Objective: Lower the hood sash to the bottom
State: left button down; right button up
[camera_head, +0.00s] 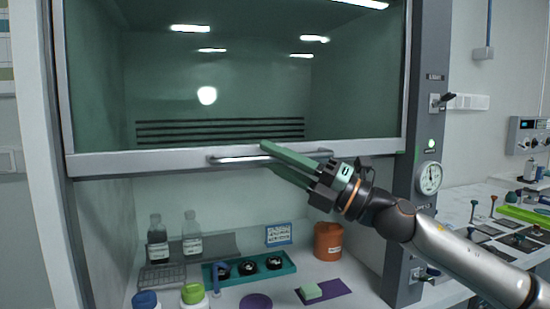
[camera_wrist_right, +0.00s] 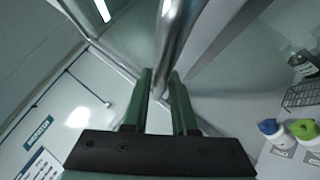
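The hood sash (camera_head: 370,147) is a glass pane with a grey bottom rail. It is part-way up, with a wide opening between the rail and the hood's work surface. A horizontal bar handle (camera_head: 235,159) runs along the rail. My right gripper (camera_head: 268,155) reaches in from the right at the handle's middle, one green finger above the bar and one below. In the right wrist view the bar (camera_wrist_right: 172,45) runs down between the fingertips (camera_wrist_right: 160,80), which close in on it from both sides. My left gripper is not in view.
Inside the hood stand bottles (camera_head: 157,243), a teal tray (camera_head: 285,272) with round items, a brown jar (camera_head: 328,241) and a purple mat (camera_head: 340,289). The right post carries a gauge (camera_head: 428,178). A side bench (camera_head: 455,208) holds small tools.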

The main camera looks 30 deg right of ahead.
grip_shut()
dwell(1.0)
